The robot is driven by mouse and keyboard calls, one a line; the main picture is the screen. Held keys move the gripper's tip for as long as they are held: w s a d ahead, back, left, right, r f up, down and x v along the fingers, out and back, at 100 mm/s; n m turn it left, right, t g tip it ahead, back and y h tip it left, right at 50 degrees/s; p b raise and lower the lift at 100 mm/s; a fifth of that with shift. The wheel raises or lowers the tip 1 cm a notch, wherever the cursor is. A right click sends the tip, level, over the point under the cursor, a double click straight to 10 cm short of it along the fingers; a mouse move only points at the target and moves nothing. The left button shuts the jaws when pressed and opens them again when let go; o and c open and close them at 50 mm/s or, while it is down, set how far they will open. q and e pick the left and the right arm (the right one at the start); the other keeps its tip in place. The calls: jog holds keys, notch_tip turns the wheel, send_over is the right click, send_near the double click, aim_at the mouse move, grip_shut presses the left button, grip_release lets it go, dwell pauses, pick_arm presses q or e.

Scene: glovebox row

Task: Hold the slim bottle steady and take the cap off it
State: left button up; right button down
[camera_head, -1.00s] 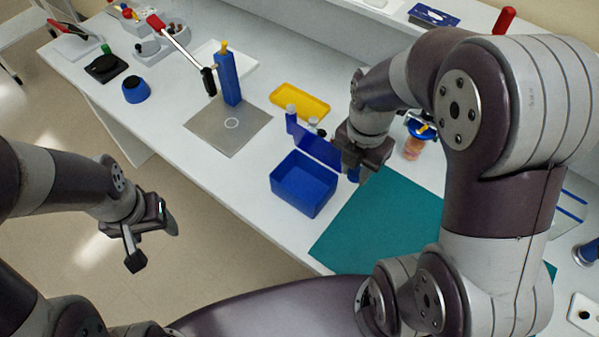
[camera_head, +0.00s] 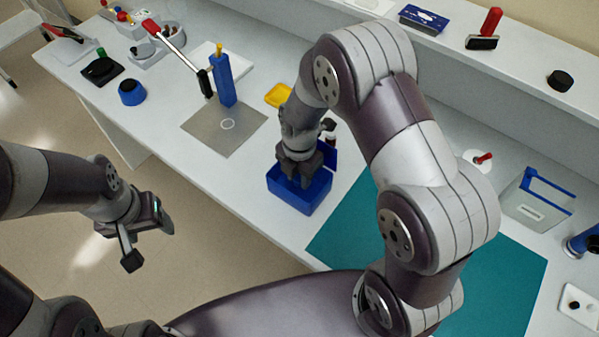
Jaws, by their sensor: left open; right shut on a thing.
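I cannot make out the slim bottle or its cap in this view; my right arm covers the area behind the blue box. My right gripper (camera_head: 301,182) points down at the open blue box (camera_head: 297,205), with its fingers over or inside the box opening. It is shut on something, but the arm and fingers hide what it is. My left gripper (camera_head: 149,243) is open and empty, out over the floor left of the bench, well away from the box.
A teal mat (camera_head: 490,290) lies right of the box, partly under my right arm. A yellow tray (camera_head: 277,95) is partly hidden by my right arm. The bench front left of the box is clear.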

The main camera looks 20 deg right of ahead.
jog(key=shift+s+f, duration=0.1)
jog(key=shift+f+b, duration=0.3)
jog(key=shift+f, duration=0.1)
jog(key=c, duration=0.8)
grip_release()
jog(key=shift+s, duration=0.15)
